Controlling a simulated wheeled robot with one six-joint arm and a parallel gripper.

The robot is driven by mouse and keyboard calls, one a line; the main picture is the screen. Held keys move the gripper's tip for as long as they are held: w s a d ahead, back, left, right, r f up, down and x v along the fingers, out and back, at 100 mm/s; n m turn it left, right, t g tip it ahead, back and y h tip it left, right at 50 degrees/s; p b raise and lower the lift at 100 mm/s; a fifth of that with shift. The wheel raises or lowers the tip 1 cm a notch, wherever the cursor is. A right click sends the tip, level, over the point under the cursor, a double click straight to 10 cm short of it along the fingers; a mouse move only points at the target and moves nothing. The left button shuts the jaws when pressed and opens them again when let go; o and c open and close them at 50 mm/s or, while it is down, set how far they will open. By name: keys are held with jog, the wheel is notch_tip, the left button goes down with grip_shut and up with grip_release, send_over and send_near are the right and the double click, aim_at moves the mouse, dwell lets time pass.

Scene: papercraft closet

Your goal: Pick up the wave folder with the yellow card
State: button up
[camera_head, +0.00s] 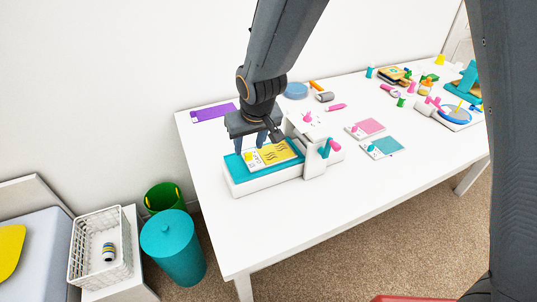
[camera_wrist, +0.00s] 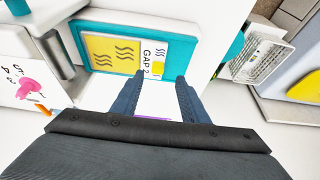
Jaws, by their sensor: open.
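The wave folder (camera_head: 280,152) is a flat piece with a yellow panel bearing dark wavy lines and a white end strip. It lies on the teal top of a white block (camera_head: 236,186). In the wrist view the folder (camera_wrist: 112,52) shows its white strip, which reads "GAP 2" beside a small wave mark and a small yellow square. My gripper (camera_head: 258,146) is over the white-strip end of the folder. Its fingers (camera_wrist: 160,88) are apart with nothing between them, near that end's edge. Whether they touch the folder I cannot tell.
A white upright part with a pink knob (camera_head: 328,148) stands at the block's right end. A purple strip (camera_head: 214,112) lies behind. Pink (camera_head: 365,128) and teal (camera_head: 385,147) cards lie to the right. A teal bin (camera_head: 172,250) stands off the table's left side. The front table is clear.

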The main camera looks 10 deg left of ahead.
aim_at(248, 154)
jog(key=shift+d+p+x, duration=0.2)
jog(key=shift+p+x, duration=0.55)
jog(key=shift+x, duration=1.8)
jog(key=shift+w, duration=0.15)
grip_shut()
